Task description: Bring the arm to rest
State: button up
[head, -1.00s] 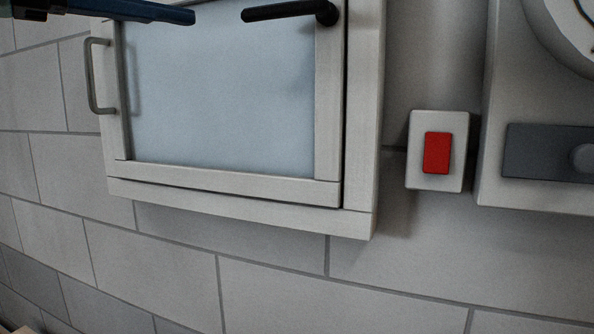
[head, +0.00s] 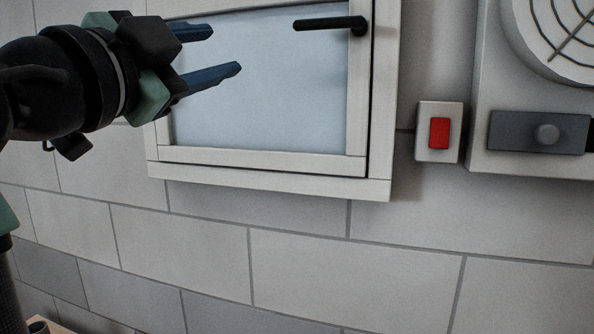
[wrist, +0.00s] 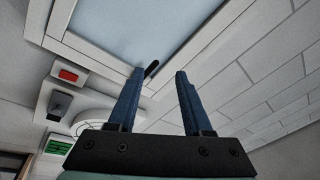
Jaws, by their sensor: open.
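My gripper (head: 226,50) is at the upper left of the head view, in front of the left part of a white-framed window (head: 270,172). Its two blue fingers are apart with nothing between them, and they point right. In the wrist view the fingers (wrist: 156,76) are also spread and empty. A black lever handle (head: 330,23) on the window's right side lies level, to the right of the fingertips and apart from them in the head view. In the wrist view the handle's dark tip (wrist: 152,68) shows between the fingers, beyond them.
Right of the window, a red switch (head: 439,132) sits on a white plate. Further right is a fan housing (head: 486,90) with a grey panel and knob (head: 545,134). A green sign (wrist: 57,146) shows in the wrist view. The tiled wall (head: 300,262) below the window is bare.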

jog(key=s+d+f+n+t+y, duration=0.3)
jog(key=s+d+n+t+y, duration=0.4)
jog(key=s+n, duration=0.7)
jog(key=shift+s+d+n+t, duration=0.4)
jog(key=shift+d+n+t, duration=0.25)
jog(key=shift+d, duration=0.45)
jog(key=shift+f, duration=0.1)
